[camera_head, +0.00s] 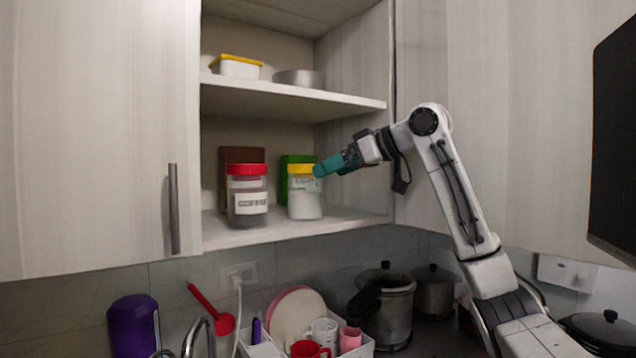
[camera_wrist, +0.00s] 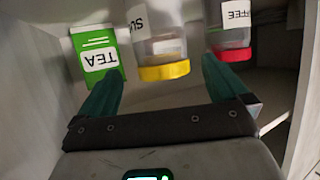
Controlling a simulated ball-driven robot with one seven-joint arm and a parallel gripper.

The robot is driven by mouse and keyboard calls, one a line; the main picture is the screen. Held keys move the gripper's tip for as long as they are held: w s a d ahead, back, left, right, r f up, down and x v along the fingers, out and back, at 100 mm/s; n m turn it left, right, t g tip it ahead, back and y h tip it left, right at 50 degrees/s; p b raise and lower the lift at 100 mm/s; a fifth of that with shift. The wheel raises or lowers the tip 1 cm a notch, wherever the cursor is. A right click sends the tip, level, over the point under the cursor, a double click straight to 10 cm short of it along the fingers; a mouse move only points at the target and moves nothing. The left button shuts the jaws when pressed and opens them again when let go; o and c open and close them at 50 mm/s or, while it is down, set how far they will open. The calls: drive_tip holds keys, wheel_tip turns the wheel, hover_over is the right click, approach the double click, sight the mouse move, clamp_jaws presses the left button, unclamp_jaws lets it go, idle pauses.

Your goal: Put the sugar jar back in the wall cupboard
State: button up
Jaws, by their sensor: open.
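The sugar jar (camera_head: 305,200) is a clear jar of white contents with a yellow lid. It stands upright on the lower shelf of the open wall cupboard (camera_head: 290,237). In the wrist view, the jar (camera_wrist: 155,30) appears upside down, with "SU" showing on its label. My gripper (camera_head: 322,170) is open, with its teal fingers at the lid's right side in the head view. In the wrist view, the fingertips of my gripper (camera_wrist: 157,68) lie on either side of the yellow lid, with gaps showing. I cannot tell how far they reach around it.
A red-lidded coffee jar (camera_head: 247,200) stands left of the sugar jar. A green tea box (camera_wrist: 97,55) and a brown box (camera_head: 226,165) stand behind. The upper shelf (camera_head: 300,92) is overhead. Dishes and pots (camera_head: 385,310) fill the counter below.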

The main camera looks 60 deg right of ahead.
drive_tip(key=shift+v, duration=1.8)
